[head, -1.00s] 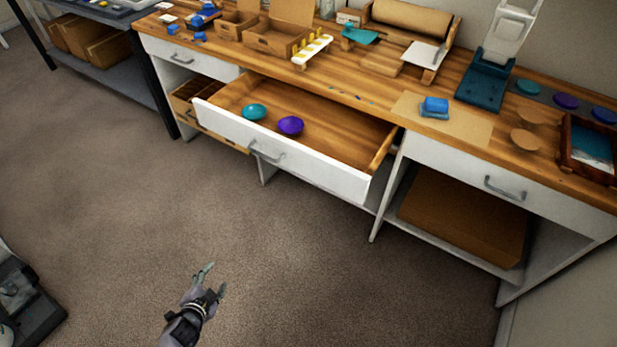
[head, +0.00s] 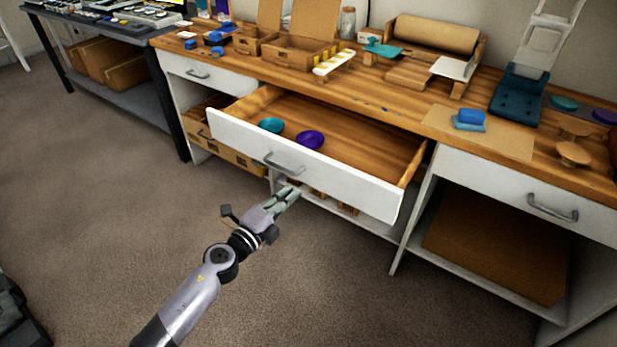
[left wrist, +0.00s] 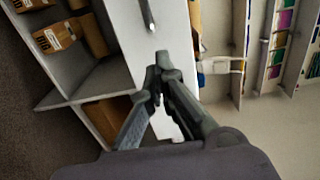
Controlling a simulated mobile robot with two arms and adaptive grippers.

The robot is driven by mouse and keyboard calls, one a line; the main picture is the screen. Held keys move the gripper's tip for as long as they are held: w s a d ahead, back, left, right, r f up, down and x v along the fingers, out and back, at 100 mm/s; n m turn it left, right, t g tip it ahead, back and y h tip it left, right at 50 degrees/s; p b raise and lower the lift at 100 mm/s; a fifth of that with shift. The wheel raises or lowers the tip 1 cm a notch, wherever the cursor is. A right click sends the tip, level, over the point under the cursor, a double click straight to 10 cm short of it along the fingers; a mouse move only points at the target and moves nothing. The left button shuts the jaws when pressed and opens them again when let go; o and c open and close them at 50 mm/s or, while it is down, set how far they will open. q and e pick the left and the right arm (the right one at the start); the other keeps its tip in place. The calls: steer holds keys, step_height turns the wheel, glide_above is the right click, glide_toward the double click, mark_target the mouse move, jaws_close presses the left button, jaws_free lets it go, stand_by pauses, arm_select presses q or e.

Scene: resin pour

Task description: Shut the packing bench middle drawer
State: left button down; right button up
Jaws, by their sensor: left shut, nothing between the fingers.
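The packing bench middle drawer (head: 340,187) stands pulled far out, with a white front and a metal handle (head: 284,164). Inside it lie a teal round piece (head: 271,125) and a purple one (head: 310,140). My left gripper (head: 289,195) is shut and empty, in front of the drawer front and just below its handle in the head view. In the left wrist view the shut fingertips (left wrist: 162,62) overlap a white panel (left wrist: 125,32) with a bar handle (left wrist: 147,14). I cannot tell whether they touch it. My right gripper is not in view.
The wooden bench top (head: 400,105) carries cardboard boxes, a paper roll (head: 432,33), a dark blue press (head: 517,95) and blue blocks (head: 470,118). A right drawer (head: 500,185) is shut above a large carton (head: 495,245). The carpet (head: 100,200) in front is clear.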

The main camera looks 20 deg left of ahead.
mark_target(313, 172)
arm_select(q)
steer(key=x, duration=0.7)
steer(key=shift+w+f+b, duration=0.15)
steer(key=shift+w+b, duration=0.05)
steer(key=shift+b, duration=0.2)
steer(key=shift+w+d, duration=0.2)
steer(key=shift+w, duration=0.25)
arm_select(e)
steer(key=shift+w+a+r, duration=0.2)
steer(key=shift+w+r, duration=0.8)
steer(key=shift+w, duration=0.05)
